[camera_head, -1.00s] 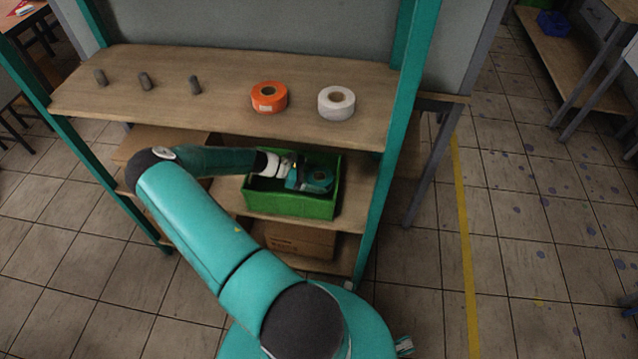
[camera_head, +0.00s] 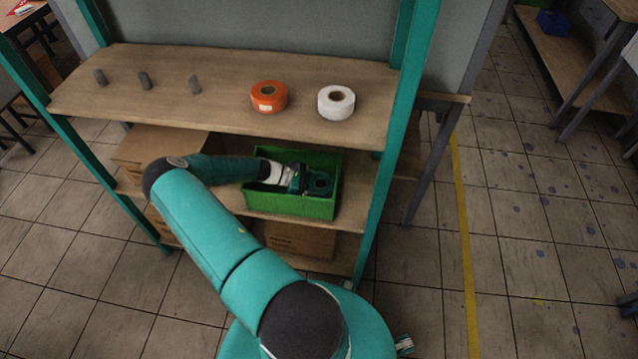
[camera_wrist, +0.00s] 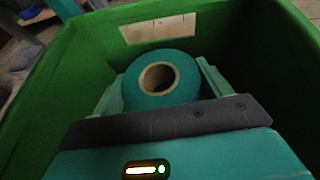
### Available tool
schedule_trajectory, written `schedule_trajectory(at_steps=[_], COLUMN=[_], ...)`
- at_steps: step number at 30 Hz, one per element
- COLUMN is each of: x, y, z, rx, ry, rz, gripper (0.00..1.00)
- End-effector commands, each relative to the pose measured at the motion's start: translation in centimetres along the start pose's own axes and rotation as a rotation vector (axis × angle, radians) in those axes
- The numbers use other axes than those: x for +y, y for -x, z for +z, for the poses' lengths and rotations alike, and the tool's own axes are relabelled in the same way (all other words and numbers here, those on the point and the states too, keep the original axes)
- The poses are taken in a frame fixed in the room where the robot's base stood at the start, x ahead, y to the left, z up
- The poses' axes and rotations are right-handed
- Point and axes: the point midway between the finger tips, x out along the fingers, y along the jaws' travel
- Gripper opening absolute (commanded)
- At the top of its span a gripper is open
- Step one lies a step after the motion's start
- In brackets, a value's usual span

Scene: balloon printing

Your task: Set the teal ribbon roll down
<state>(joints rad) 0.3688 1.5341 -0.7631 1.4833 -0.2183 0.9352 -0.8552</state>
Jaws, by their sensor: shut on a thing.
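The teal ribbon roll (camera_wrist: 180,90) is between the two fingers of my gripper (camera_wrist: 160,88) in the wrist view, with its beige core facing the camera. My gripper is shut on it. In the head view my gripper (camera_head: 312,184) and the teal roll (camera_head: 321,182) are down inside the green bin (camera_head: 290,207) on the middle shelf. The bin's green walls (camera_wrist: 285,50) surround the roll in the wrist view. Whether the roll touches the bin floor cannot be told.
The top shelf is above my forearm. Cardboard boxes (camera_head: 160,148) are left of the bin and below it (camera_head: 300,240). A teal post (camera_head: 378,190) is to the right.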

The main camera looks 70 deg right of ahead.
Motion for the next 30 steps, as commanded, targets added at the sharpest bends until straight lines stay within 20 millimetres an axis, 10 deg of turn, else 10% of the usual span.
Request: schedule_trajectory(at_steps=[4, 5, 8, 21, 30], x=[0.0, 0.0, 0.0, 0.0, 0.1], y=[-0.1, -0.1, -0.1, 0.5, 6.9], z=[-0.1, -0.1, -0.1, 1.2, 1.0], rx=[0.0, 0.0, 0.0, 0.0, 0.003], ry=[-0.001, -0.001, -0.001, -0.004, -0.002], rz=[0.0, 0.0, -0.001, 0.0, 0.002], gripper=[0.53, 0.83, 0.99, 0.99, 0.99])
